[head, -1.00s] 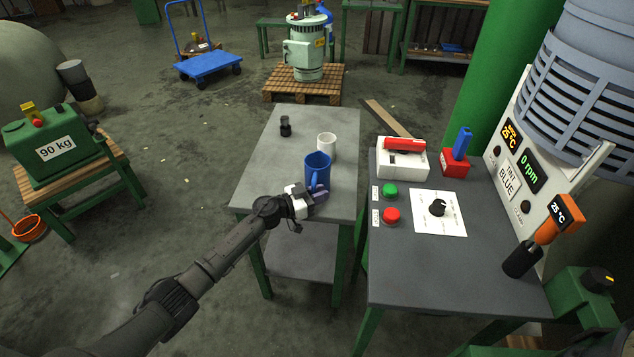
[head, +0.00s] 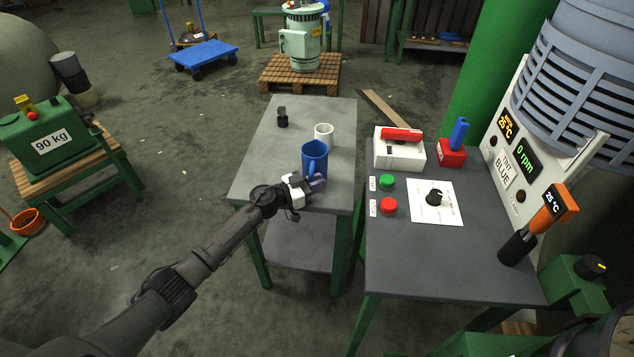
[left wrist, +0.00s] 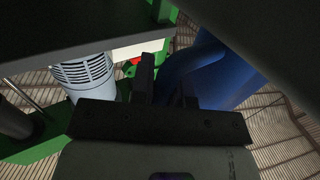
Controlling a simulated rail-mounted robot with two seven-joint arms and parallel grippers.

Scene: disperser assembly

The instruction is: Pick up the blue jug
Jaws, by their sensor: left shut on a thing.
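The blue jug (head: 315,155) stands upright at the grey table (head: 262,165), near its front right part, in the head view. I cannot tell whether its base touches the top. My left gripper (head: 314,184) is at the jug's near side, shut on its handle, with the jug's body beyond the fingers. In the left wrist view the jug (left wrist: 220,75) fills the upper right, and the fingers (left wrist: 165,85) are beside it. The gripped part of the handle is largely hidden. My right gripper is not in view.
A white mug (head: 324,131) stands just behind the jug, and a small dark item (head: 282,120) sits further back. A control table (head: 440,265) with a green button (head: 387,182) and a red button (head: 388,206) stands to the right. The table's left part is clear.

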